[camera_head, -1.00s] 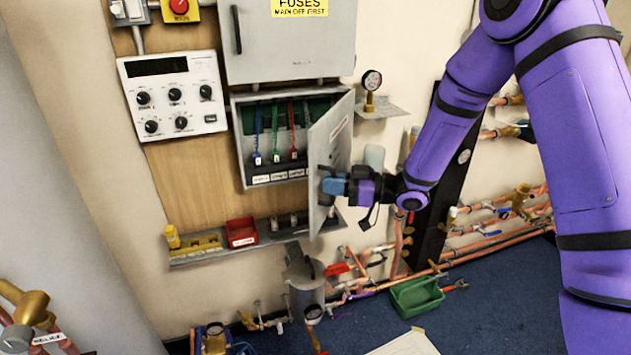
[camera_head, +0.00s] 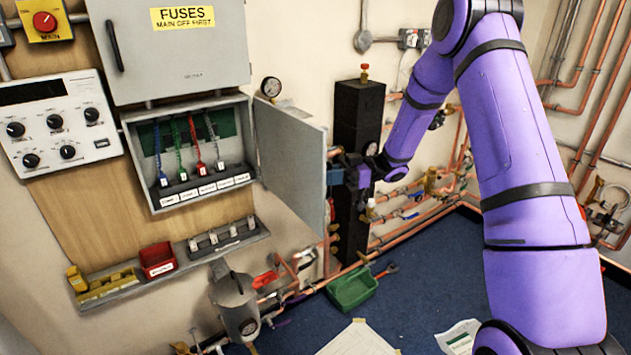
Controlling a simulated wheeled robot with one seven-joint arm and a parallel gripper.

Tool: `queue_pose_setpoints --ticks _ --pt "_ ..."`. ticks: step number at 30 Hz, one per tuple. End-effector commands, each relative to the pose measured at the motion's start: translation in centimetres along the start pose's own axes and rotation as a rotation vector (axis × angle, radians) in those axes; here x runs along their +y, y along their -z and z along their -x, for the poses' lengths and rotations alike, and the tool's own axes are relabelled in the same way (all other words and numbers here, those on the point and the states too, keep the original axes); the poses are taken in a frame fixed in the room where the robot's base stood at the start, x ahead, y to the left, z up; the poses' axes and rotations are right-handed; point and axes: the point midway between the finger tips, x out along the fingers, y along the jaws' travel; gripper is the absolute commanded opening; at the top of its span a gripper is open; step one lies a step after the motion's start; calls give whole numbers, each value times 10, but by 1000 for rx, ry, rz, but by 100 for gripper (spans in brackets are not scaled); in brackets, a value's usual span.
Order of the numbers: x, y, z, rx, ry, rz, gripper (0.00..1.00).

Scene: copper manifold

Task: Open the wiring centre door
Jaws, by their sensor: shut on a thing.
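The wiring centre (camera_head: 158,206) is a grey box on the wooden board, below the fuse cabinet. Inside it hang blue, green, red and grey wires above a row of white labels. Its grey door (camera_head: 290,160) is hinged on the box's right side and stands wide open, swung out to the right. My gripper (camera_head: 335,173) is shut at the door's free right edge. The fingertips are small, and the handle is hidden by them and the door.
The closed grey fuse cabinet (camera_head: 185,60) is above. A shelf with a red bin (camera_head: 158,260) is below. A black column (camera_head: 358,125) and copper pipes (camera_head: 425,190) stand close behind my gripper. A green tray (camera_head: 352,288) lies on the blue floor.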

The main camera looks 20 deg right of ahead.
Motion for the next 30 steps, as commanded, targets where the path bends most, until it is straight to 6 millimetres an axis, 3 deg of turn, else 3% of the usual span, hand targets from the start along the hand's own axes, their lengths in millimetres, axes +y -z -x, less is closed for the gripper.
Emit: queue_pose_setpoints --ticks 17,18,20,30 --pt "5 0 9 -1 -2 -3 0" --pt "5 0 9 -1 -2 -3 22" --pt "5 0 9 -1 -2 -2 35" --pt "5 0 12 -1 -2 -1 36"
